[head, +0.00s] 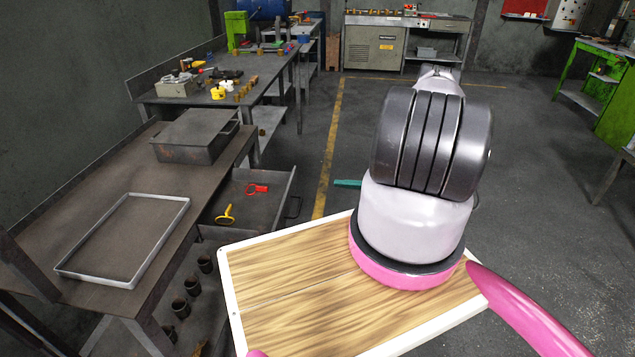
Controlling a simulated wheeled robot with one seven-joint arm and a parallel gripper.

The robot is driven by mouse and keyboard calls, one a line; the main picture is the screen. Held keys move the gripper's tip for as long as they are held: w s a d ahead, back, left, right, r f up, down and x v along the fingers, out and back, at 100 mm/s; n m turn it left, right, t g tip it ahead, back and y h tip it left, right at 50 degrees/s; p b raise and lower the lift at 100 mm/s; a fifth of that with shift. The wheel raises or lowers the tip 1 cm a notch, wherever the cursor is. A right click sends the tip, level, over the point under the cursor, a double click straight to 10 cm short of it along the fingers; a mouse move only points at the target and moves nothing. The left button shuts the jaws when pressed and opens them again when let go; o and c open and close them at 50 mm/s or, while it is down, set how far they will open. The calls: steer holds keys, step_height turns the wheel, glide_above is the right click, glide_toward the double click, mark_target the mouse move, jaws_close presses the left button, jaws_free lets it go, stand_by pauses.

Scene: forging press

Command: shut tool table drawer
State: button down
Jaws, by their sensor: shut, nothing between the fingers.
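The tool table (95,183) stands at the left, with a dark worn top. Its drawer (279,186) is pulled out from under the top toward the right. A dark handle (295,207) is on the drawer's front. A red tool (257,189) and a yellow tool (226,214) lie in the drawer. My gripper (339,183) shows only as a teal tip at the left of my arm, right of the drawer front and apart from it in the picture. It is shut and empty; my arm hides the rest.
A lidded metal box (194,137) and an empty rectangular frame (124,240) are on the tabletop. Several dark cups (193,286) stand below. A second bench (200,99) with tools is behind. Open floor (310,140) with a yellow line lies right of the tables.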

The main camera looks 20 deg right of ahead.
mark_target(248, 183)
steer(key=x, duration=1.3)
steer(key=shift+w+a, duration=0.15)
steer(key=shift+a, duration=0.1)
steer(key=x, duration=2.1)
steer(key=shift+a, duration=0.1)
steer(key=shift+w+a+r, duration=0.15)
steer(key=shift+w+a, duration=0.2)
steer(key=shift+a, duration=0.4)
